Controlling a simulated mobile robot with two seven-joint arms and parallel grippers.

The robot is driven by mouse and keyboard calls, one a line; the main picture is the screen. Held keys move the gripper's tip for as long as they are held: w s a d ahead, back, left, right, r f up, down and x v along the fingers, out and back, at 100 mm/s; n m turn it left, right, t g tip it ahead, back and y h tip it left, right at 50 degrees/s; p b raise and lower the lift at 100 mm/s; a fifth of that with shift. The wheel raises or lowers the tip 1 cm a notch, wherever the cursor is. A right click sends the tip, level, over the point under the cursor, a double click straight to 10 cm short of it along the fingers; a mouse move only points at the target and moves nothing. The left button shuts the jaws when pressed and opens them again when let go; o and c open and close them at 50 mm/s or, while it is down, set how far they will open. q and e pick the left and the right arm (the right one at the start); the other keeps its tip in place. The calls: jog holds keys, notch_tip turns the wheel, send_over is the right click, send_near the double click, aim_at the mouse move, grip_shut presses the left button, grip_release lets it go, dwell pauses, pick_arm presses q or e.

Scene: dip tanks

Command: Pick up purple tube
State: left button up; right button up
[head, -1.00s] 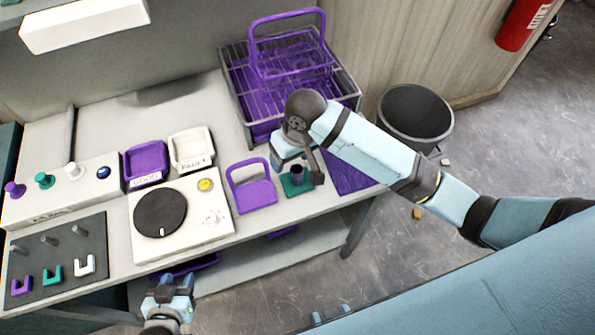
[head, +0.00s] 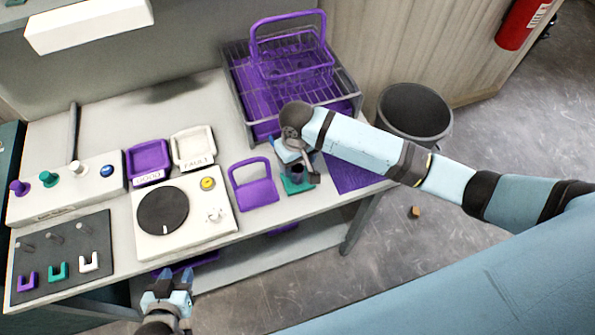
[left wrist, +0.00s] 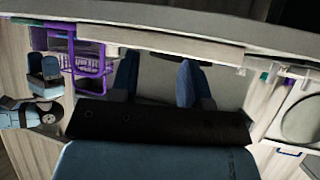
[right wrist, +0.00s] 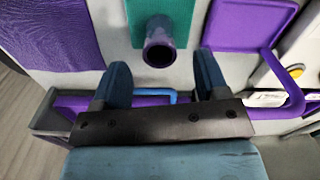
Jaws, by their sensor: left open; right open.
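The purple tube (right wrist: 160,45) stands on a teal mat (right wrist: 178,12) in the right wrist view, its open round end facing the camera. My right gripper (right wrist: 163,76) is open and empty, with the tube just beyond the gap between its fingers and apart from them. My left gripper (head: 177,277) is open and empty, in front of the table's front edge and far left of the tube.
A purple handled carrier (head: 257,194) stands left of the tube, and a purple mat (head: 345,172) lies to its right. A white dial unit (head: 216,222) is further left. A dark bin (head: 413,112) stands on the floor.

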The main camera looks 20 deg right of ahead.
aim_at(297, 169)
notch_tip(297, 169, down, 4)
jog(key=shift+f+p, duration=0.1)
jog(key=shift+p, duration=0.25)
jog(key=c, duration=1)
